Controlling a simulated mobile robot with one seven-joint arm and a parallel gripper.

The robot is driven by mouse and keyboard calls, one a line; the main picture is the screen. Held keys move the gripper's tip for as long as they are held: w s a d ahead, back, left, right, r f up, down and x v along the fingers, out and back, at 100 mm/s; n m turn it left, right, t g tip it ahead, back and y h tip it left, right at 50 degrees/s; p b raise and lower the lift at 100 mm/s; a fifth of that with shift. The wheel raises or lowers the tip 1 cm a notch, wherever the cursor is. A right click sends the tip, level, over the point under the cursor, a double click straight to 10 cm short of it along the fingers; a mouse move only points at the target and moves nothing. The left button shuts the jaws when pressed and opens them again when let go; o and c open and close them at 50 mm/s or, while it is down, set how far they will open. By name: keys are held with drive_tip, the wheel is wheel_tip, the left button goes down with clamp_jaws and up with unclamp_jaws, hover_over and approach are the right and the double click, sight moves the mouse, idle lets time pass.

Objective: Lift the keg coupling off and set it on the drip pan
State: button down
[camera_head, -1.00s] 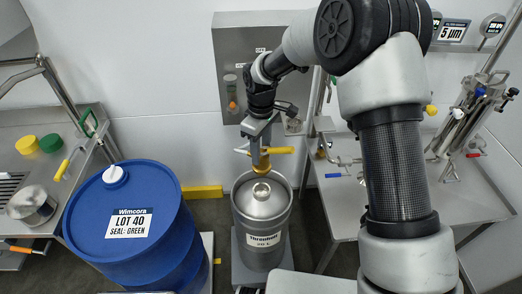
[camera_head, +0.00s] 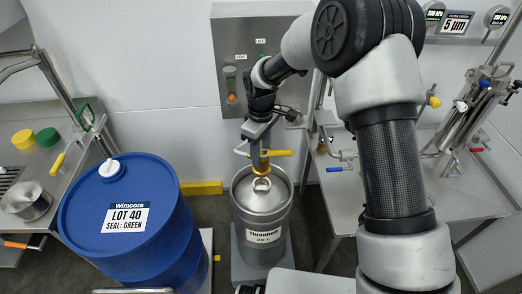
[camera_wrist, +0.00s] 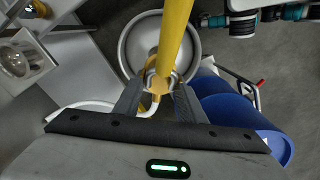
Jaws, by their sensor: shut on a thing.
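The keg coupling (camera_head: 260,164) is a brass-coloured body with a yellow lever handle. In the wrist view its yellow handle (camera_wrist: 175,40) runs up the middle, with the body between the fingers. My gripper (camera_head: 257,140) is shut on the coupling; the fingers (camera_wrist: 158,92) also show in the wrist view. The steel keg (camera_head: 262,215) stands upright below, and its top shows in the wrist view (camera_wrist: 135,42). The coupling's lower end appears at the back of the keg's ringed neck (camera_head: 261,184); I cannot tell whether they touch. I cannot pick out the drip pan with certainty.
A blue drum (camera_head: 125,225) stands left of the keg. The left bench holds a steel pot (camera_head: 27,202), yellow and green lids and a slotted grate (camera_head: 8,180). A steel bench (camera_head: 350,205) with valves is at right. A grey wall panel (camera_head: 262,60) stands behind my gripper.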

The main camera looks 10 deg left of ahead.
drive_tip(key=shift+f+b, duration=1.15)
drive_tip(key=shift+f, duration=0.9)
